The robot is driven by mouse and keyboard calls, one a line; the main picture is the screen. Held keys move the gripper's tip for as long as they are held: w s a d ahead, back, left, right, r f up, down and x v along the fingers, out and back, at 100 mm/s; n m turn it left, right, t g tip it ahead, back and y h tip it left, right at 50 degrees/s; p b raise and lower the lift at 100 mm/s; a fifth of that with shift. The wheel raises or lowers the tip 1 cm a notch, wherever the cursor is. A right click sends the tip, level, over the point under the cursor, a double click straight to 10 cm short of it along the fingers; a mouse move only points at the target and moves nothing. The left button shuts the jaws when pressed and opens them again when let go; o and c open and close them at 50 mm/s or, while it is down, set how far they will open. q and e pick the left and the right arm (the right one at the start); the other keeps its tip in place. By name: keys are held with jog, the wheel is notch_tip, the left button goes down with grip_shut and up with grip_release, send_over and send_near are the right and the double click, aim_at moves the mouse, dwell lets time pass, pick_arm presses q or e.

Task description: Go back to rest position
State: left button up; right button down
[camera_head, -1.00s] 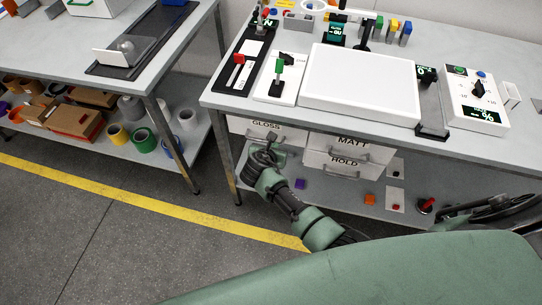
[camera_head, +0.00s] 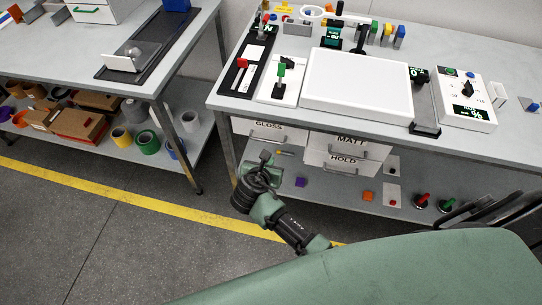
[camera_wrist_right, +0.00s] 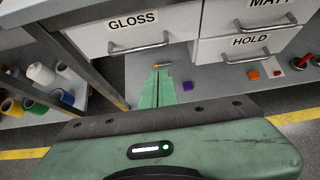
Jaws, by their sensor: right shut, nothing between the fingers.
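My right gripper (camera_head: 265,158) is low in front of the drawers under the right bench, below the GLOSS drawer (camera_head: 268,132). In the right wrist view its two green fingers (camera_wrist_right: 157,82) lie together, shut, with nothing between them. They point toward the gap below the GLOSS drawer, above the lower shelf. My right arm comes up from the bottom of the head view, bent at the dark wrist joint. My left gripper is in neither view.
The HOLD drawer (camera_head: 340,165) is close to the right. The lower shelf (camera_head: 325,190) holds a purple block (camera_head: 299,182) and an orange block (camera_head: 368,197). A bench leg (camera_head: 228,147) stands to the left. The floor (camera_head: 150,245) in front is clear. A white panel (camera_head: 357,85) lies on the bench.

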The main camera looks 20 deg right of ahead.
jog(key=s+f+m+g+y, duration=0.2)
jog(key=s+f+m, duration=0.3)
jog(key=s+f, duration=0.45)
jog(key=s+f+m+g+y, duration=0.2)
jog(key=s+f+m, duration=0.3)
jog(key=f, duration=0.8)
jog(key=s+d+f+m+g, duration=0.1)
jog(key=s+f+m, duration=0.3)
jog(key=s, duration=0.5)
jog(key=s+d+f+m+g+y, duration=0.1)
jog(key=s+d+f+m, duration=0.2)
jog(key=s+m, duration=0.4)
jog(key=s+d+f+m+g+y, duration=0.1)
jog(key=s+f+m, duration=0.4)
jog(key=s, duration=0.8)
jog(key=shift+d+f+g, duration=0.3)
jog(key=shift+d+f, duration=0.15)
jog(key=shift+d, duration=0.15)
jog(key=shift+s, duration=0.1)
